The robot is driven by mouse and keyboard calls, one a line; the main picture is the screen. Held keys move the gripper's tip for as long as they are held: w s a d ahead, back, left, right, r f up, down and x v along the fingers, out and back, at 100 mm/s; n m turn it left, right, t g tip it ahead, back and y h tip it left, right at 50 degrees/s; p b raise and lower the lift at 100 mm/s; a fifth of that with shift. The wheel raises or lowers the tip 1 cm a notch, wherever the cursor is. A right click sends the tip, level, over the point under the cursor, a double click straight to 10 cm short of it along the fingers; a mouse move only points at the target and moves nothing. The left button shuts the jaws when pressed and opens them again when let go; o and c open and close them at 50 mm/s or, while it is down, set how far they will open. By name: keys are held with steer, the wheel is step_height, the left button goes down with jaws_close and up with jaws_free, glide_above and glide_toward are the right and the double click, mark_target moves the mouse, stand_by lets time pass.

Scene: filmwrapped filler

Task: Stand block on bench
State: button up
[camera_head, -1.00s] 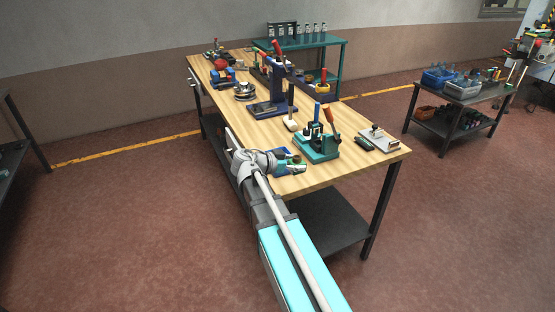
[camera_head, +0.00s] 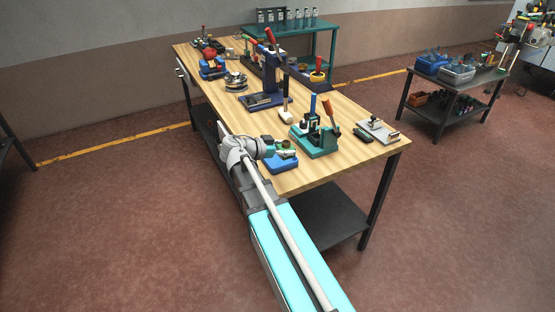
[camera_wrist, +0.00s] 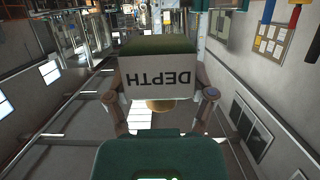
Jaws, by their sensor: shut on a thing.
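The block (camera_wrist: 158,76) fills the middle of the wrist view, with a dark green face and a pale face with the word DEPTH, upside down in the picture. My gripper (camera_wrist: 160,100) has a finger on each side of it and is shut on it. In the head view my gripper (camera_head: 272,149) is at the near left edge of the wooden bench (camera_head: 330,170), by a blue tray (camera_head: 284,166). The block is too small there to make out clearly. No bench top shows in the wrist view.
A teal fixture with upright handles (camera_head: 316,142) stands right of the tray. A pale plate with a knob (camera_head: 378,130) lies at the right end. A dark blue press (camera_head: 266,98) stands farther back. Bare wood lies along the near right edge.

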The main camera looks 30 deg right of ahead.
mark_target(277, 159)
steer(key=shift+d, duration=0.1)
steer(key=shift+w, duration=0.15)
steer(key=w+d+f+b, duration=0.1)
steer(key=w+f+b, duration=0.1)
steer(key=w, duration=0.2)
steer(key=w+f+b, duration=0.3)
steer(key=w+d+f+b, duration=0.1)
steer(key=w+f+b, duration=0.2)
steer(key=w, duration=0.1)
steer(key=shift+w+d, duration=0.3)
steer(key=shift+d, duration=0.05)
steer(key=shift+w+d+f+b, duration=0.1)
steer(key=shift+w+f+b, duration=0.4)
steer(key=shift+f, duration=0.05)
steer(key=shift+w+d+f+b, duration=0.1)
steer(key=shift+w+f+b, duration=0.25)
steer(key=shift+f+b, duration=1.45)
steer(key=shift+f, duration=0.15)
